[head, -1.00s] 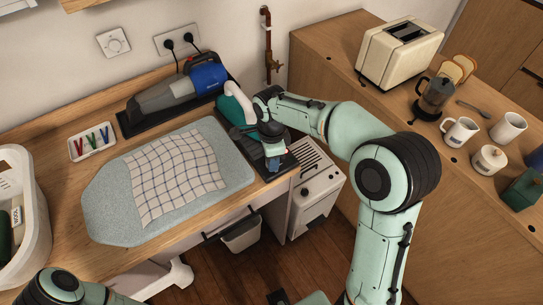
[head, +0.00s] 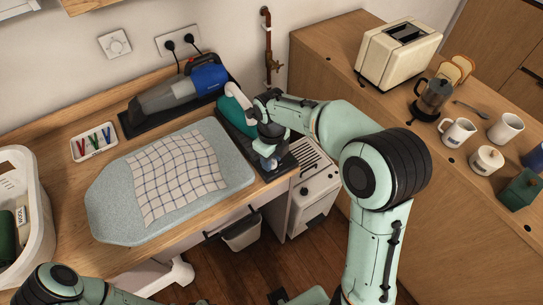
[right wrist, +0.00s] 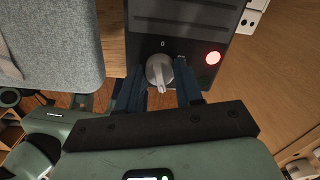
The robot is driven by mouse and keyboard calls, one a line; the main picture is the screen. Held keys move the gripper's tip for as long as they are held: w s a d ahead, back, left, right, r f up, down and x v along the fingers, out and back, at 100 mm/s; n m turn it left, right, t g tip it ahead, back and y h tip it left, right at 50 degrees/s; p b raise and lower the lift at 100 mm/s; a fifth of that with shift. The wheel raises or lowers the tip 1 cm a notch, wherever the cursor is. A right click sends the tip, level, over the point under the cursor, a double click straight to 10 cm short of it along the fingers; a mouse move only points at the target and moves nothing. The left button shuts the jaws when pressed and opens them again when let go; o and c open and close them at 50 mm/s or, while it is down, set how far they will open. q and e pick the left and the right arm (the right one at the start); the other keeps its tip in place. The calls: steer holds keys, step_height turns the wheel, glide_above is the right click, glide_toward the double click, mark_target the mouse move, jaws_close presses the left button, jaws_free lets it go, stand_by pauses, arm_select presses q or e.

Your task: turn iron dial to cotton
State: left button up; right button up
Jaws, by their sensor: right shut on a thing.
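The iron (head: 233,112), teal with a pale handle, stands on a dark base (head: 284,166) at the right end of the counter, partly hidden by my right arm. The grey dial (right wrist: 160,72) sits on the dark front panel in the right wrist view, with its pointer toward the bottom of the picture. A "0" mark shows above it; other marks are too small to read. My right gripper (right wrist: 160,90) is shut on the dial, its blue fingers on either side. It also shows at the base in the head view (head: 268,162). My left gripper cannot be made out.
A red lamp (right wrist: 212,58) is beside the dial. The grey ironing pad (head: 110,200) with a checked cloth (head: 178,177) lies left of the base. A handheld vacuum (head: 180,92) lies behind. A white cabinet (head: 314,195) stands at the right below the counter.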

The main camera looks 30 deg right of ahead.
steer(key=shift+r+m+p, duration=0.15)
steer(key=shift+m+p, duration=0.25)
steer(key=shift+m, duration=0.6)
arm_select(q)
steer(key=shift+w+r, duration=0.75)
steer(key=shift+r, duration=0.25)
arm_select(e)
steer(key=shift+m, duration=0.6)
arm_select(q)
steer(key=shift+p, duration=0.3)
arm_select(e)
steer(key=o, duration=1)
steer(key=shift+o, duration=0.2)
